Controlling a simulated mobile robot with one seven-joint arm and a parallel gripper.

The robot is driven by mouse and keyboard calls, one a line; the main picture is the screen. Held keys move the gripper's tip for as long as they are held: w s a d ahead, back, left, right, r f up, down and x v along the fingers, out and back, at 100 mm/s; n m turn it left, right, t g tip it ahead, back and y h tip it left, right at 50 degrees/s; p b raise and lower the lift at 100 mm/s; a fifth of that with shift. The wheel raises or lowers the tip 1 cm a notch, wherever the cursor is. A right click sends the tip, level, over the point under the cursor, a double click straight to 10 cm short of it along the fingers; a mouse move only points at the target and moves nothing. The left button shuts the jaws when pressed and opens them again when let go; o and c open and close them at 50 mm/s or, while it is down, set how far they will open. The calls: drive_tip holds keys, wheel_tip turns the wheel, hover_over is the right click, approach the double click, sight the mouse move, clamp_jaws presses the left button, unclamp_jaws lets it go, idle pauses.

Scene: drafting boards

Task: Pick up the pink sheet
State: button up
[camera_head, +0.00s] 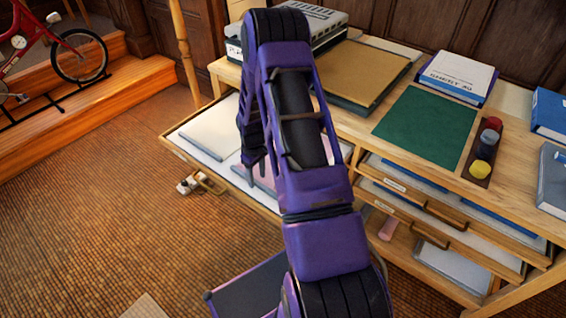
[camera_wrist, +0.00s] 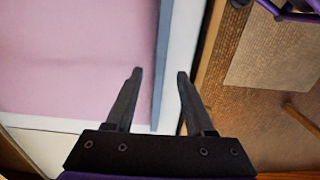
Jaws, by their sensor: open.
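The pink sheet (camera_head: 264,181) lies in the pulled-out upper left drawer (camera_head: 178,143), partly hidden behind my arm. In the wrist view the pink sheet (camera_wrist: 70,62) fills the upper left, with a blue-grey strip along its right edge. My gripper (camera_wrist: 160,74) is open above that edge. The strip shows between its fingers, with the left finger over the pink side and the right finger over the pale drawer side. Nothing is held. Whether the fingers touch the sheet cannot be told.
A pale sheet (camera_head: 208,130) lies in the same drawer. The cabinet top holds a green mat (camera_head: 425,125), a brown board (camera_head: 360,75), a book stack (camera_head: 458,75) and paint pots (camera_head: 483,150). Lower drawers (camera_head: 440,215) stand partly open at right. Floor at left (camera_head: 90,200) is mostly clear.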

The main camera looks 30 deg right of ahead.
wheel_tip(320, 180, down, 2)
clamp_jaws()
idle(0.4)
